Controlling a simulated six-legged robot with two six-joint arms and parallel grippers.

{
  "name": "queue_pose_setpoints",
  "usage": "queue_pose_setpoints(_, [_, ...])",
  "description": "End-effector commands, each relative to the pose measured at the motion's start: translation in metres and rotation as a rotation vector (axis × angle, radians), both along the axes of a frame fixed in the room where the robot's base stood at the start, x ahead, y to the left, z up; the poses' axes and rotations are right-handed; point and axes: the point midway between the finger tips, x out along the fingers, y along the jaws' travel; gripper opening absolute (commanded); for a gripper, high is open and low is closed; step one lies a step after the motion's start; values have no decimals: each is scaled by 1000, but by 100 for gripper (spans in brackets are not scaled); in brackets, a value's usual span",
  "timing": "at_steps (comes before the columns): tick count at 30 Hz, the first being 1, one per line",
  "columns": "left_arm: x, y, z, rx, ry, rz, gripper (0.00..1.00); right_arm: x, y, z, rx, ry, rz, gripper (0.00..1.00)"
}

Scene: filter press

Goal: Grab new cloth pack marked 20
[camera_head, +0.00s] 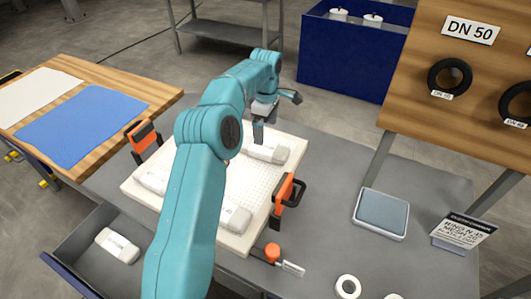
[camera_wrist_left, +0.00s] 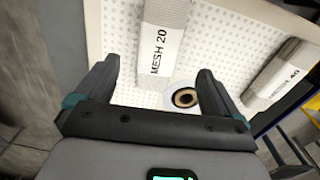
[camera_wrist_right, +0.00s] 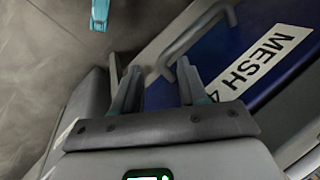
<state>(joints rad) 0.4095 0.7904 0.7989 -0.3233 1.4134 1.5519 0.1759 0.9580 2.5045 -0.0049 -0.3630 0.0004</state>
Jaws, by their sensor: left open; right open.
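The pack labelled MESH 20 (camera_wrist_left: 163,45) is a white-grey bundle with a printed band, lying on a perforated white plate (camera_wrist_left: 120,30) in the left wrist view. My left gripper (camera_wrist_left: 157,75) is open, its fingers just short of the pack's near end, and nothing is between them. In the head view this gripper (camera_head: 270,112) is above the plate's far side, over a white pack (camera_head: 268,151) whose label I cannot read. A pack labelled MESH 40 (camera_wrist_left: 282,72) lies to the right. My right gripper (camera_wrist_right: 160,85) is open and empty, near a blue drawer front (camera_wrist_right: 240,65).
Two more packs lie on the plate, left (camera_head: 152,180) and near (camera_head: 235,218). Another pack (camera_head: 117,246) lies in an open drawer. Orange-black clamps (camera_head: 286,198) stand at the plate's sides. A scraper (camera_head: 290,268) and a grey-topped device (camera_head: 381,213) are at right. A blue bin (camera_head: 350,55) stands behind.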

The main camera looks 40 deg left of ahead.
Motion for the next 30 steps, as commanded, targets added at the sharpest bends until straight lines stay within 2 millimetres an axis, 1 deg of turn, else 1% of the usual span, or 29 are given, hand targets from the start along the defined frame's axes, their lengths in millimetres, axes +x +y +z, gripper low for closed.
queue_pose_setpoints(1, [-1, 0, -9, 0, 3, 0, 96, 0, 0, 0, 0, 0, 0, 43])
queue_pose_setpoints(3, [0, 0, -17, 0, 2, 0, 96, 0, 0, 0, 0, 0, 0, 43])
queue_pose_setpoints(8, [1, 1, -28, 0, 2, -1, 96, 0, 0, 1, 0, 0, 0, 43])
queue_pose_setpoints(14, [3, 9, -58, -2, 6, 0, 96, 0, 0, 9, 0, -1, 0, 43])
queue_pose_setpoints(17, [4, 8, -71, -2, 5, -2, 96, 0, 0, 10, 0, 0, 0, 43])
queue_pose_setpoints(20, [5, 8, -77, 0, 3, -2, 96, 0, 0, 10, 0, 0, 0, 43])
queue_pose_setpoints(25, [5, 8, -77, -1, 2, -2, 96, 0, 0, 9, 0, 0, 0, 43])
queue_pose_setpoints(26, [5, 8, -77, -1, 2, -2, 92, 0, 0, 9, 0, 0, 0, 43])
queue_pose_setpoints(27, [5, 8, -77, -1, 2, -2, 79, 0, 0, 9, 0, 0, 0, 43])
queue_pose_setpoints(29, [5, 8, -77, -1, 3, -2, 60, 0, 0, 9, 0, 0, 0, 43])
queue_pose_setpoints(30, [5, 8, -77, -1, 3, -2, 47, 0, 0, 9, 0, 0, 0, 43])
